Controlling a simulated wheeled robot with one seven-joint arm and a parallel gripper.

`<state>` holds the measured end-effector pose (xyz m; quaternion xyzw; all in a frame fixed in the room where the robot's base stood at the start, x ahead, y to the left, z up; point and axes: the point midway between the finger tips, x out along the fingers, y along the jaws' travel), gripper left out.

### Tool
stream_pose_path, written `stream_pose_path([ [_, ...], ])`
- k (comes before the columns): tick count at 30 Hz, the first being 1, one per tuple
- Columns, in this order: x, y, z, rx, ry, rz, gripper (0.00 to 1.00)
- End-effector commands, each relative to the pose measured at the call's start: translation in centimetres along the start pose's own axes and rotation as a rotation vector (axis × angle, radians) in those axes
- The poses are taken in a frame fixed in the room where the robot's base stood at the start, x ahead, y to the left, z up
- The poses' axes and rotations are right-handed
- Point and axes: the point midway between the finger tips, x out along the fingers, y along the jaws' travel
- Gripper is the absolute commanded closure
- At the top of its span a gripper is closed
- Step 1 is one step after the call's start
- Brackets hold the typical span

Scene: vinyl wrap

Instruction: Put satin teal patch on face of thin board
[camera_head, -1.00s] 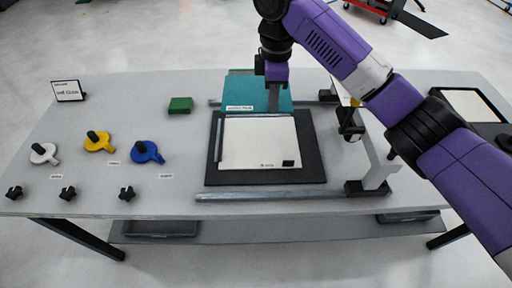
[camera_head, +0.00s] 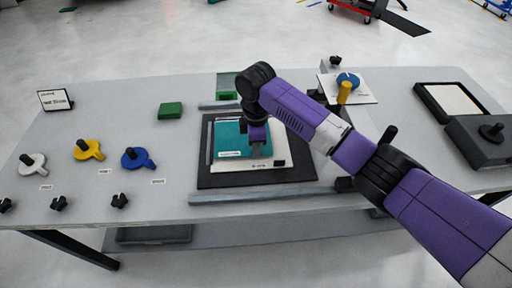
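The teal patch (camera_head: 229,137) lies over the upper left part of the white thin board (camera_head: 270,162), with a pale label strip along its front edge. Whether it lies fully flat cannot be told. The board rests on a black mat (camera_head: 300,176), and its front strip with a small black square shows. My gripper (camera_head: 257,153) points down at the right part of the patch, seen edge-on. Its fingers overlap the patch in view, and whether they pinch it or are apart cannot be told. My arm hides the board's upper right.
Grey bars lie behind and in front of the mat, the front bar (camera_head: 260,196) being long. A green block (camera_head: 172,110) and white, yellow and blue knobbed discs (camera_head: 137,158) stand left. A dark grey box (camera_head: 485,139) stands right. A green piece (camera_head: 228,84) lies behind.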

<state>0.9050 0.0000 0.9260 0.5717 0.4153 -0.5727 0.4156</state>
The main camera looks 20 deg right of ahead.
Motion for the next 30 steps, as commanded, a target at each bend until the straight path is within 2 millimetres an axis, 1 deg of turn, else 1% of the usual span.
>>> stream_pose_path([
  [3, 0.76, 0.00, 0.01, 0.000, 0.000, 0.000, 1.00],
  [14, 1.13, 0.00, -0.03, -0.001, 0.001, 0.001, 1.00],
  [15, 1.09, 0.03, -0.02, -0.001, 0.001, 0.001, 0.92],
  [18, 1.05, 0.02, -0.02, -0.001, 0.001, 0.001, 0.74],
  [26, 1.04, 0.03, -0.01, -0.001, 0.001, 0.001, 0.74],
  [30, 0.55, 0.05, -0.02, -0.001, 0.001, 0.002, 0.74],
])
